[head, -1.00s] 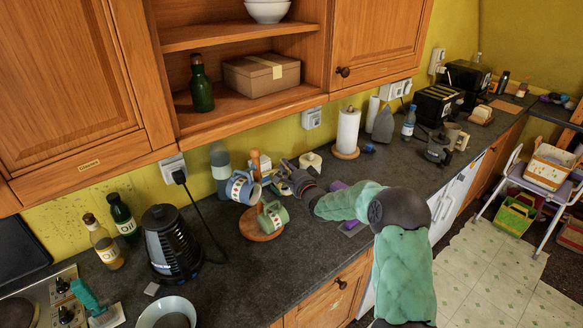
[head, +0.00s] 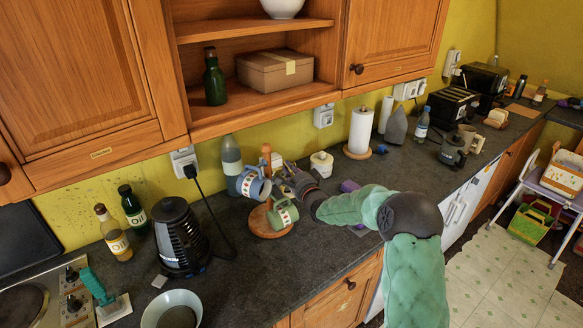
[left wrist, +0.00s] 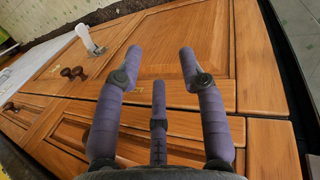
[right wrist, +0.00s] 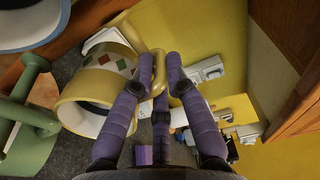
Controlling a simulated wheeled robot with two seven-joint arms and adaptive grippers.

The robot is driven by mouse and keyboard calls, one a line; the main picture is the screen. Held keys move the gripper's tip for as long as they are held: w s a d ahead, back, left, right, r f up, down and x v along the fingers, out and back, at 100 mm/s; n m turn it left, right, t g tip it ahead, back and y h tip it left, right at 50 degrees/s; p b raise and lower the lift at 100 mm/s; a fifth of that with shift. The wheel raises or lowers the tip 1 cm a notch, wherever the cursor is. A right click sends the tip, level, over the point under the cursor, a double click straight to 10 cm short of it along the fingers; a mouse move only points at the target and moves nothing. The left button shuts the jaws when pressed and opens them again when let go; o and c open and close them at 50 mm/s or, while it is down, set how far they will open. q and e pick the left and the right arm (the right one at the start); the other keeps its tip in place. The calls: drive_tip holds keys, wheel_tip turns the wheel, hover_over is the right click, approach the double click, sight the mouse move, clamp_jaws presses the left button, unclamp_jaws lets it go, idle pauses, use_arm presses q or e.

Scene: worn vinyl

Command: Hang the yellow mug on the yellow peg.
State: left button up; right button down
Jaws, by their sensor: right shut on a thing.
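The yellow mug (right wrist: 95,90), cream-yellow with a band of red and green diamonds, shows in the right wrist view. My right gripper (right wrist: 160,65) is shut on its handle; the mug lies just left of the fingers there. In the head view my right gripper (head: 291,172) is beside the wooden mug stand (head: 258,222), and the mug is hard to make out. A blue mug (head: 250,188) and a green mug (head: 281,216) are at the stand. I cannot make out the yellow peg. My left gripper (left wrist: 160,60) is open and empty in front of wooden cabinet doors.
A black kettle-like appliance (head: 174,238) and oil bottles (head: 131,210) stand left of the stand. A pale pot (head: 321,166) and a paper towel roll (head: 360,132) stand right of it. The upper cabinets (head: 250,106) overhang the back of the counter.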

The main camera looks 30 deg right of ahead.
drive_tip(key=shift+r, duration=0.1)
drive_tip(key=c, duration=1.2)
unclamp_jaws()
drive_tip(key=shift+d+r, duration=0.1)
drive_tip(key=shift+r, duration=0.1)
drive_tip(key=shift+o, duration=0.2)
drive_tip(key=shift+w, duration=0.1)
drive_tip(key=shift+w, duration=0.1)
drive_tip(key=shift+r, duration=0.1)
drive_tip(key=o, duration=1.2)
drive_tip(key=shift+w, duration=0.2)
drive_tip(key=shift+c, duration=0.2)
drive_tip(key=shift+s+f+b, duration=0.1)
drive_tip(key=shift+f+b, duration=0.1)
drive_tip(key=shift+b, duration=0.1)
drive_tip(key=shift+f, duration=0.1)
drive_tip(key=shift+b, duration=0.55)
